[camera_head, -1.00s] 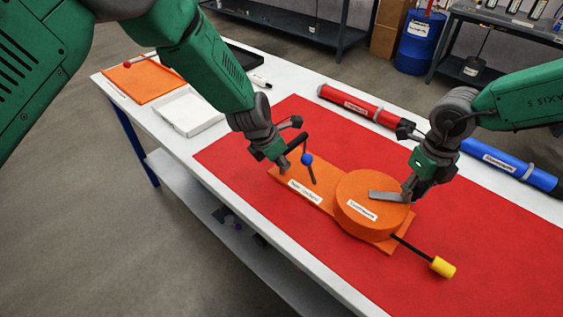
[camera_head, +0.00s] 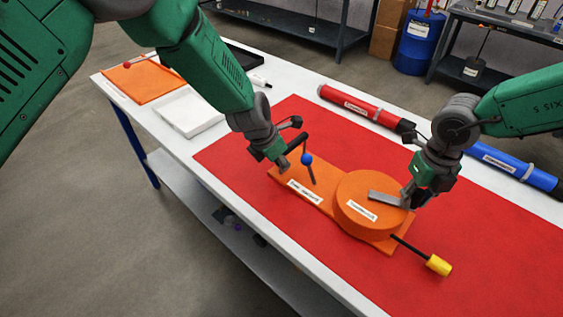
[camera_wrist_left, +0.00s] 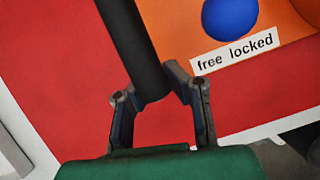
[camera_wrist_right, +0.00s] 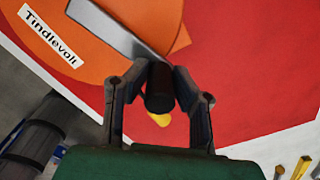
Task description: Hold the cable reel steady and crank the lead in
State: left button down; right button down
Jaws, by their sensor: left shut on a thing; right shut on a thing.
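The orange cable reel (camera_head: 371,222) lies on the red mat, its round drum on a long orange base plate. My left gripper (camera_wrist_left: 152,95) is shut on the reel's black bar handle (camera_wrist_left: 130,45) at the plate's far left end. A lever with a blue ball (camera_head: 306,159) stands beside it, near a "free locked" label (camera_wrist_left: 235,52). A grey crank arm (camera_head: 385,199) lies across the drum top. My right gripper (camera_wrist_right: 160,82) is shut on the crank's black knob (camera_wrist_right: 159,100). A short black lead (camera_head: 410,246) ends in a yellow plug (camera_head: 438,265) on the mat.
A red tube (camera_head: 355,104) and a blue tube (camera_head: 510,165) lie along the far side. A white tray (camera_head: 190,112) and an orange panel (camera_head: 142,82) sit at the left. The red mat (camera_head: 235,155) has bare room around the reel.

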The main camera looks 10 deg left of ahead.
jog(key=shift+s+d+f, duration=0.1)
jog(key=shift+s+f, duration=0.1)
jog(key=shift+s, duration=0.05)
jog(key=shift+s+m, duration=0.5)
jog(key=shift+m, duration=0.3)
jog(key=shift+a, duration=0.2)
jog(key=shift+s+a+m, duration=0.2)
jog(key=shift+s+m, duration=0.3)
jog(key=shift+m, duration=0.3)
jog(key=shift+s+a+m, duration=0.3)
jog(key=shift+s+m, duration=0.2)
jog(key=shift+m, duration=0.3)
jog(key=shift+s, duration=0.1)
